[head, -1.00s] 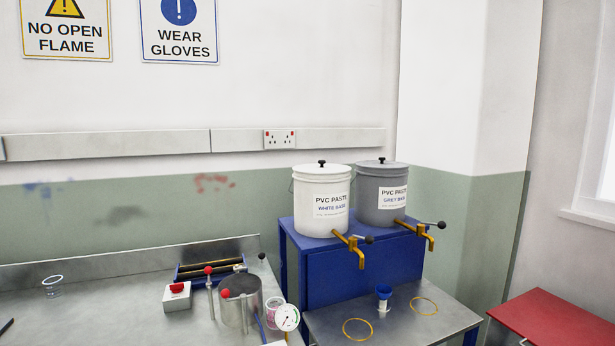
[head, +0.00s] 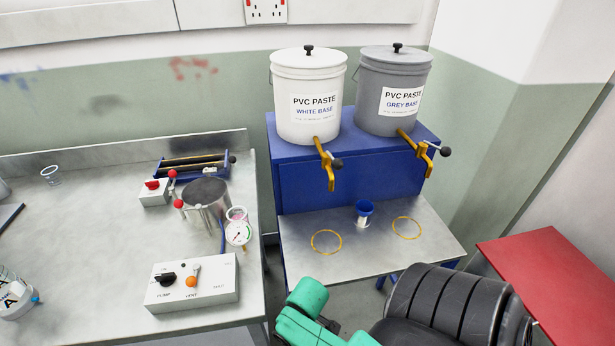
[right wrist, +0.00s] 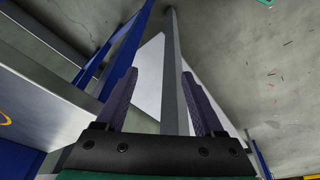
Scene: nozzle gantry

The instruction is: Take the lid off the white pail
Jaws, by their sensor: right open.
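The white pail (head: 308,118) stands upright on the blue stand, its label reading PVC PASTE WHITE BASE. Its white lid (head: 308,62) is on top, with a small black knob (head: 308,50) at the centre. A brass tap with a black ball handle sticks out low at its front. My right gripper (right wrist: 160,85) shows in the right wrist view, its two dark fingers apart with nothing held between them. It is low, by the stand's blue legs, well away from the pail. My left gripper is not in view.
The grey pail (head: 393,105) with its own lid stands close to the right on the blue stand (head: 350,185). The left bench (head: 80,230) carries a control box (head: 195,283). A red table (head: 545,265) is at right.

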